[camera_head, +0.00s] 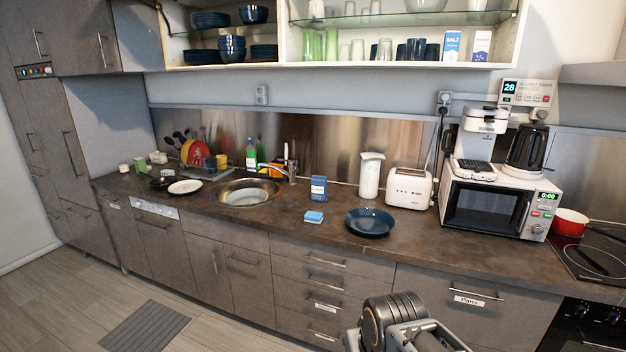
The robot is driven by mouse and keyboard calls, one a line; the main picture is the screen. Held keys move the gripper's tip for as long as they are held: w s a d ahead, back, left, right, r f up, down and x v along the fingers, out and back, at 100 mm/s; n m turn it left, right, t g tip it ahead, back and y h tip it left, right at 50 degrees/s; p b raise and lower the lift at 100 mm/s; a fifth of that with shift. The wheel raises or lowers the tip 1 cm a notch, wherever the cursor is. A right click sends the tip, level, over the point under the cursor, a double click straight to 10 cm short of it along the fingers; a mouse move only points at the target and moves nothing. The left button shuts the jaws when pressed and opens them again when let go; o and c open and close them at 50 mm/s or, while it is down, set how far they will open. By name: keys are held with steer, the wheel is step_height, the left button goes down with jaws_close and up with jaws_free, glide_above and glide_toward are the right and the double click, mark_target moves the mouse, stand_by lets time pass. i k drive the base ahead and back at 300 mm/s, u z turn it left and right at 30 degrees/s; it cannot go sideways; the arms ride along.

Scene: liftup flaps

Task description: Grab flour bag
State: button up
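No package in view can be read clearly as flour. A white package with a purple label (480,46) stands upright on the upper shelf at the right, beside a blue-and-white box marked SALT (452,46); its print is too small to read. A small dark blue box (318,188) stands on the counter right of the sink, its label unreadable. Part of my arm shows at the bottom edge, below and in front of the counter, far from these packages. My gripper's fingers cannot be seen.
The upper cabinet (400,65) is open, with glasses and cups left of the packages. Below stand a coffee machine (484,140) and kettle (527,148) on a microwave (497,207), a toaster (408,188), a white jug (371,175) and a blue plate (370,222).

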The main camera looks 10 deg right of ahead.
mark_target(318, 183)
steer(key=i, duration=0.3)
steer(key=u, duration=2.1)
steer(key=i, duration=1.8)
steer(key=z, duration=2.65)
steer(key=i, duration=1.65)
